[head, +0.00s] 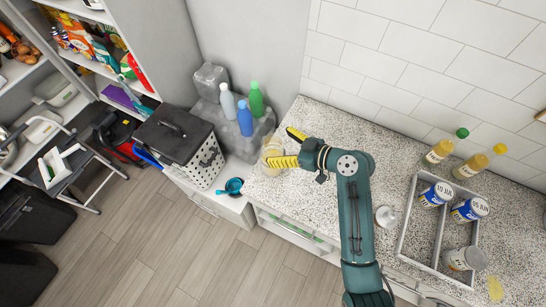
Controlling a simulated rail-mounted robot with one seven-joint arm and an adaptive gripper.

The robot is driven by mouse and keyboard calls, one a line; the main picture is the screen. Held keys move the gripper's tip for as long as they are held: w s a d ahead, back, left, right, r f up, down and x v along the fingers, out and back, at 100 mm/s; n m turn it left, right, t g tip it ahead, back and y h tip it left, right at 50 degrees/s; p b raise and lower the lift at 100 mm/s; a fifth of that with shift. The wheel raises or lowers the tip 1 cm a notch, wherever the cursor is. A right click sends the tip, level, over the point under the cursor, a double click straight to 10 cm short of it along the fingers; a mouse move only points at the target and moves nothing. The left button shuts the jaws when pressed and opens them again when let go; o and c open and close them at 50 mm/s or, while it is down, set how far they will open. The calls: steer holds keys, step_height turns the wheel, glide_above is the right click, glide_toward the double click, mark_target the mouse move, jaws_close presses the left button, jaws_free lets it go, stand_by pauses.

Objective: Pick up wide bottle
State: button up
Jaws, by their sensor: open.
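My gripper (279,147) is at the left end of the speckled counter, with its yellow fingers spread apart. A pale, see-through wide bottle (270,151) stands at the counter's left edge, at the fingertips. One finger covers part of it, and I cannot tell whether the fingers touch it. The bottle looks upright.
A grey divided tray (439,236) at right holds blue-labelled jars (436,194) and a clear jar (465,259). Two yellow bottles (439,152) stand behind it. A small white bottle (386,216) is beside my arm. A lidded basket (184,143) stands left of the counter (320,225).

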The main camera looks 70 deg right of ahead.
mark_target(264, 140)
steer(key=x, duration=0.5)
steer(key=shift+w+r+p, duration=0.25)
steer(key=shift+w+p, duration=0.1)
steer(key=shift+p, duration=0.05)
steer(key=c, duration=1.2)
steer(key=shift+r, duration=0.15)
steer(key=shift+c, duration=1)
